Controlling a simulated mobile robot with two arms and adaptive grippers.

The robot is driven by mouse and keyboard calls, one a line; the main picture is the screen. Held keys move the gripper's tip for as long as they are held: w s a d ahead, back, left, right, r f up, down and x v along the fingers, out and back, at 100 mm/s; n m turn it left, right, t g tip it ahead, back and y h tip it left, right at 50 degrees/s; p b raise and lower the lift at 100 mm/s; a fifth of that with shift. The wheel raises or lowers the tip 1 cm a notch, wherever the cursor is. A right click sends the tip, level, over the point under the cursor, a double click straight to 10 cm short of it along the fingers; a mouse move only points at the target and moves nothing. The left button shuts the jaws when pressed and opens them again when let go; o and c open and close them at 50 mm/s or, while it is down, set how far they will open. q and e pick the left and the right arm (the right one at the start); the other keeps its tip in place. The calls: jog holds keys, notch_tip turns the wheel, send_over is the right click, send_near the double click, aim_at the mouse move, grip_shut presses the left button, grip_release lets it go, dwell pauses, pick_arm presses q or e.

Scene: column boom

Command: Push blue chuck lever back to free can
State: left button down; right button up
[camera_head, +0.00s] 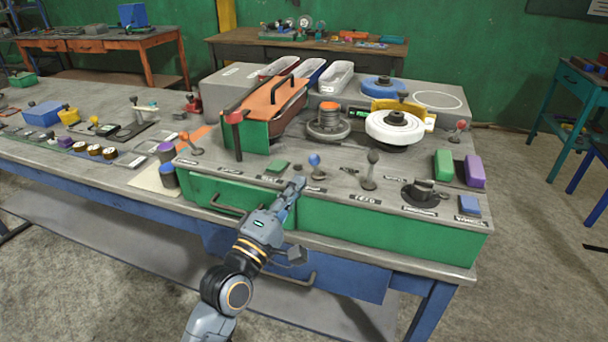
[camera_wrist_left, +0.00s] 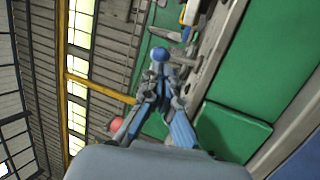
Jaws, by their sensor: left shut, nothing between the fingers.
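The blue-knobbed chuck lever (camera_head: 314,160) stands on the front part of the grey panel top. My left gripper (camera_head: 299,183) is shut and empty, with its tips just in front and to the left of the lever; I cannot tell whether they touch. In the left wrist view the blue knob (camera_wrist_left: 158,54) shows just beyond the shut fingertips (camera_wrist_left: 160,72). A grey can-like piece with an orange top (camera_head: 329,108) sits in the round grey chuck (camera_head: 328,131) behind the lever. My right gripper is not in view.
A green box with an orange lid (camera_head: 265,105) and a white wheel (camera_head: 394,128) stand behind.

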aim_at(311, 164)
pick_arm(q)
jog(key=shift+x, duration=1.9)
